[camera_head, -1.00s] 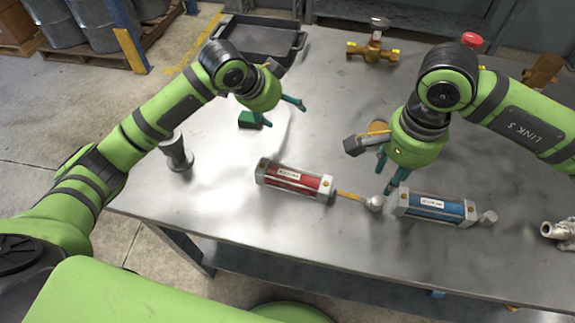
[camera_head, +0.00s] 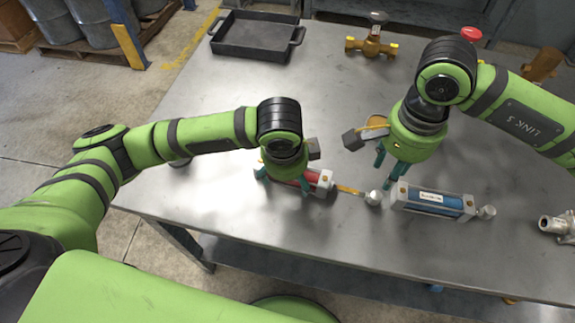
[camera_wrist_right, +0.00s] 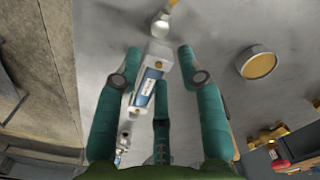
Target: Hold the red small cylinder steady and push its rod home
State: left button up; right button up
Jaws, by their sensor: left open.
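The red small cylinder (camera_head: 320,181) lies on the steel table, mostly hidden under my left gripper. Its orange rod (camera_head: 350,190) sticks out to the right and ends in a pale ball knob (camera_head: 374,198). My left gripper (camera_head: 282,182) is open, its fingers pointing down on either side of the red cylinder; contact cannot be told. My right gripper (camera_head: 385,172) hangs above the table, just behind the knob and the blue cylinder (camera_head: 432,200). In the right wrist view its fingers (camera_wrist_right: 160,95) are spread and empty, with the knob (camera_wrist_right: 173,35) beyond them.
The blue cylinder lies close to the right of the knob. A black tray (camera_head: 252,50) and a brass valve (camera_head: 372,45) stand at the back. A metal fitting (camera_head: 557,227) lies at the right edge. The table front is clear.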

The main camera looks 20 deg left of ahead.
pick_arm(q)
jog(key=shift+f, duration=0.45)
grip_shut()
pick_arm(e)
grip_shut()
